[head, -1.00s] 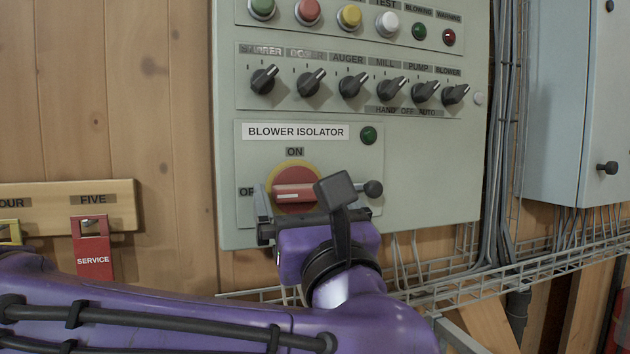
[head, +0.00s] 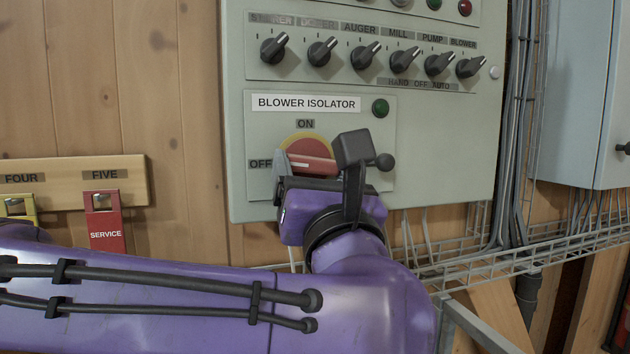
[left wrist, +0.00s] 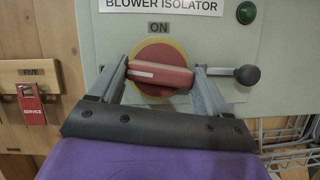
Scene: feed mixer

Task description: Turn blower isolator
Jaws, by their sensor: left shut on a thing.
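The blower isolator (head: 308,158) is a red rotary handle on a yellow disc, under the "BLOWER ISOLATOR" label (head: 306,103). It also shows in the left wrist view (left wrist: 160,74). The handle lies nearly level, tilted slightly down to the right, with its pale mark toward the "OFF" side. "ON" (head: 305,124) is above it and "OFF" (head: 260,164) is to its left. My left gripper (left wrist: 161,76) is shut on the handle, one finger at each end. In the head view my gripper and wrist hide the lower part of the disc. My right gripper is not in view.
A black knob (head: 385,162) sticks out just right of the isolator. A row of black selector knobs (head: 366,56) is above. A green lamp (head: 380,108) sits beside the label. A wire cable tray (head: 480,256) runs below the panel. Red service tag (head: 104,222) hangs at left.

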